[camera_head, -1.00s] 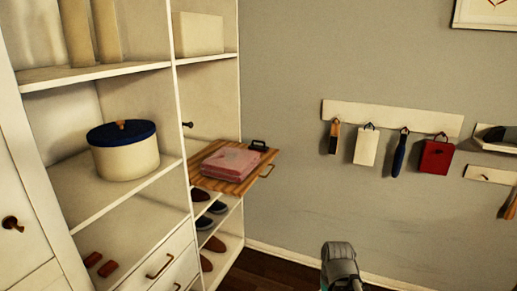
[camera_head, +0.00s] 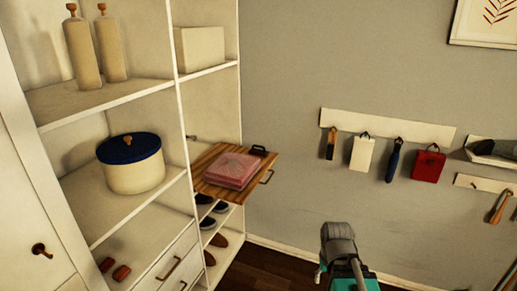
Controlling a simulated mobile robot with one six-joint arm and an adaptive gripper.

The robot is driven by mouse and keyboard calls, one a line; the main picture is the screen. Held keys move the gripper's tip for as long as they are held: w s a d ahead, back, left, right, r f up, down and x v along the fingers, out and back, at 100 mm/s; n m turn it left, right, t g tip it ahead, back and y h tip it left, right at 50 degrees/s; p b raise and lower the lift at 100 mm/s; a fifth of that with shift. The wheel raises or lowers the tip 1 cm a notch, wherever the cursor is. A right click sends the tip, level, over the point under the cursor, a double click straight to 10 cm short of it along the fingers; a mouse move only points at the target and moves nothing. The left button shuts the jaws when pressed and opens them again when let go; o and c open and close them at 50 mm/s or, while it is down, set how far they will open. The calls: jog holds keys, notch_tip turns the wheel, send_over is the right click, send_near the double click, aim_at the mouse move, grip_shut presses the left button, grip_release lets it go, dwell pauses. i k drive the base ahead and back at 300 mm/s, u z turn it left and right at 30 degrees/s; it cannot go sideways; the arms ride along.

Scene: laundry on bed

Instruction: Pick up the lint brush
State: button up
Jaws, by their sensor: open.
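Several small items hang from a white hook rail on the grey wall. One is a slim dark item with an orange-brown top (camera_head: 331,144), and another is a dark blue elongated item (camera_head: 394,161) that narrows at the top. Either could be the lint brush; they are too small to tell. A wooden-handled item (camera_head: 501,207) hangs lower at the right edge. Part of my arm, grey and teal, shows at the bottom centre, below the rail and apart from it. My gripper's fingertips do not show.
A white tag-like item (camera_head: 361,153) and a red item (camera_head: 428,163) hang on the same rail (camera_head: 387,127). At left, an open shelf unit holds a blue-lidded pot (camera_head: 132,166). A wooden pull-out board (camera_head: 211,181) with pink folded cloth (camera_head: 232,170) juts out.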

aim_at(263, 153)
jog(key=k, duration=1.35)
jog(key=u, duration=0.35)
jog(key=i, duration=0.9)
jog(key=u, duration=0.85)
jog(key=i, duration=1.85)
jog(key=z, duration=0.55)
jog(key=i, duration=0.6)
jog(key=z, duration=0.5)
